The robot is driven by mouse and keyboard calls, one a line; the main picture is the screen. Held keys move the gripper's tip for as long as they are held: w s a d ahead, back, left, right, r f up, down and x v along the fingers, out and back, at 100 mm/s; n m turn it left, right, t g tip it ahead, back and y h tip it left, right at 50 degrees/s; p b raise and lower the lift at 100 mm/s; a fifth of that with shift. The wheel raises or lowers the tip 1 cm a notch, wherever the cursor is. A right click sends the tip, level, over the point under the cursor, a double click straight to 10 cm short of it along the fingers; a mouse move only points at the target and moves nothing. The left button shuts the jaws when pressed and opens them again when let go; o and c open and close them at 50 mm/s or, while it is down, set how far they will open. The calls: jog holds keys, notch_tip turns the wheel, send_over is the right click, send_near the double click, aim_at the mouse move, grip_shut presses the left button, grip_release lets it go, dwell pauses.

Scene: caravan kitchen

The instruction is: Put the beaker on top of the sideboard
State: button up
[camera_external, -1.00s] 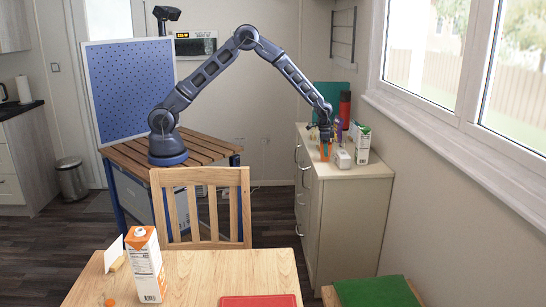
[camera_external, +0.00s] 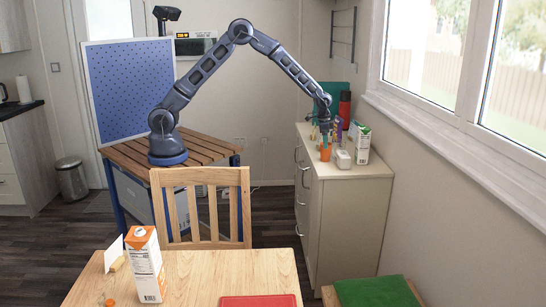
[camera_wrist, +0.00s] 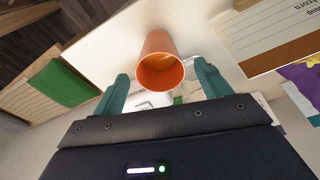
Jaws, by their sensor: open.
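The orange beaker (camera_external: 325,153) stands upright on top of the sideboard (camera_external: 345,171), close to its left edge. In the wrist view the beaker (camera_wrist: 160,62) shows its open mouth and empty inside. My gripper (camera_external: 325,137) is just above the beaker. In the wrist view its two teal fingers are spread wide, one on each side of the beaker's mouth, and my gripper (camera_wrist: 162,80) holds nothing. Gaps show between the fingers and the beaker.
A small white box (camera_external: 343,160) and a white-green carton (camera_external: 361,146) stand right of the beaker. A red bottle (camera_external: 344,106) stands behind. A wooden chair (camera_external: 205,180) and table with an orange-white carton (camera_external: 146,266) are in the foreground.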

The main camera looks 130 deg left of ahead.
notch_tip(320, 180, up, 7)
jog(key=shift+s+d, duration=0.3)
jog(key=shift+s, duration=0.05)
jog(key=shift+r, duration=0.1)
jog(key=s+d+r+m, duration=0.1)
jog(key=d+r, duration=0.6)
jog(key=d, duration=0.4)
jog(key=s+d+r+m+t, duration=0.1)
jog(key=d+r, duration=0.7)
jog(key=d, duration=0.3)
jog(key=s+d+r+m, duration=0.1)
jog(key=d+r, duration=0.6)
jog(key=d, duration=0.4)
jog(key=s+d+r+m+t, duration=0.2)
jog(key=s+d+m, duration=0.1)
jog(key=s+d, duration=2.1)
jog(key=shift+s+h, duration=0.4)
jog(key=shift+s, duration=0.8)
jog(key=shift+d, duration=0.1)
